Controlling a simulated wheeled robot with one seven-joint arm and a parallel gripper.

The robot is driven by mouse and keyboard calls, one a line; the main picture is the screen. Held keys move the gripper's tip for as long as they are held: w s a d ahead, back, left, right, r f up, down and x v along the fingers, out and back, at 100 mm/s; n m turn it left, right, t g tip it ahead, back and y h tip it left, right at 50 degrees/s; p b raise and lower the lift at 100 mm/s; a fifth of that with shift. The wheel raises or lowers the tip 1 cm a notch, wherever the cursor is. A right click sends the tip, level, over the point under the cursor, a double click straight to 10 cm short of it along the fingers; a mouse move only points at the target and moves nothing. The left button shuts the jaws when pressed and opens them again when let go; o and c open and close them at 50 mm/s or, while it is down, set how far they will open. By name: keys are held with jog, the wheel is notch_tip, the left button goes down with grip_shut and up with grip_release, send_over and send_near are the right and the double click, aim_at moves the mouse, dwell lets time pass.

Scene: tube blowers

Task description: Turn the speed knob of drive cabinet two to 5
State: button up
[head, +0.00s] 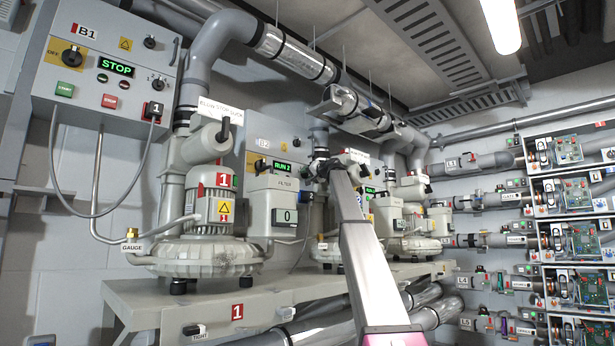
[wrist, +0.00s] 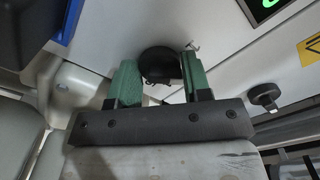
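Drive cabinet two (head: 286,128) stands in the middle of the head view, with a B2 label and a green RUN 2 display (head: 283,167). My gripper (head: 322,165) is at its right side. In the wrist view a round dark knob (wrist: 158,65) sits on the pale panel between the two green fingers of my gripper (wrist: 160,78). The right finger appears to touch or overlap the knob. Whether the left finger presses on it is unclear. The knob's scale and pointer setting cannot be read. The knob is hidden by my arm in the head view.
Cabinet B1 (head: 105,60) hangs at the left with its STOP display. Blowers (head: 210,205) stand on the bench (head: 130,295). A second black knob (wrist: 264,95) and a yellow warning sign (wrist: 310,48) are right of my gripper. A blue-edged dark box (wrist: 40,30) is close at left.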

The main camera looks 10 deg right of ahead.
jog(key=shift+c, duration=1.1)
jog(key=m, duration=0.4)
jog(key=shift+m, duration=0.3)
jog(key=m, duration=1)
jog(key=shift+m, duration=0.4)
jog(key=m, duration=0.5)
jog(key=shift+m, duration=0.4)
